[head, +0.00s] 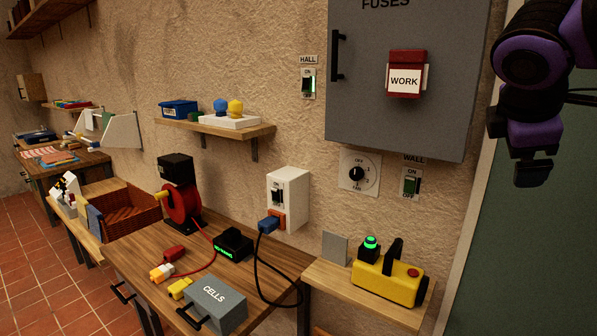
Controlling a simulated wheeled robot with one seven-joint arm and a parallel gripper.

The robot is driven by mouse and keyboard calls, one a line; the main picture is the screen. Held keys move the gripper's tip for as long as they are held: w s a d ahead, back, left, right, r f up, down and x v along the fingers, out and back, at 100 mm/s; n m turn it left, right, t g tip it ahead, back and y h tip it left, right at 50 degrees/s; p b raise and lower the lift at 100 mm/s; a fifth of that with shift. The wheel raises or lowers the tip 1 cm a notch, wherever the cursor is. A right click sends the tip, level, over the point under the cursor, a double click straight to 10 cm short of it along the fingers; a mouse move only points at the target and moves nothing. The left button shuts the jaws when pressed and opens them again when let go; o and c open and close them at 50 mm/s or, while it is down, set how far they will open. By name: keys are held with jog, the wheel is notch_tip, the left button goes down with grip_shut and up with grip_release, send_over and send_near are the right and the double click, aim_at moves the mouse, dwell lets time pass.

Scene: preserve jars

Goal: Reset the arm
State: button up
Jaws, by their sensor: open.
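My arm, purple and black, hangs at the upper right of the head view. My gripper (533,172) points down at its lower end, in front of the green panel at the right edge. It is seen edge-on, and the gap between its fingers is hard to make out. Nothing shows held in it. It is apart from the grey fuse cabinet (405,125) to its left and well above the yellow device (388,284) on the small shelf.
A wooden workbench (135,255) holds a red reel (181,203), a black box with a green display (233,245) and a grey CELLS box (218,300). A white outlet box (288,198), wall switches and a dial (358,173) are on the wall. A wall shelf (255,131) holds small items.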

jog(key=s+a+f+m+y, duration=0.3)
jog(key=s+f+m+y, duration=0.2)
jog(key=s+m, duration=0.8)
jog(key=shift+f+m+y, duration=0.3)
jog(key=shift+f+y, duration=0.1)
jog(key=shift+f, duration=0.9)
jog(key=shift+g, duration=0.3)
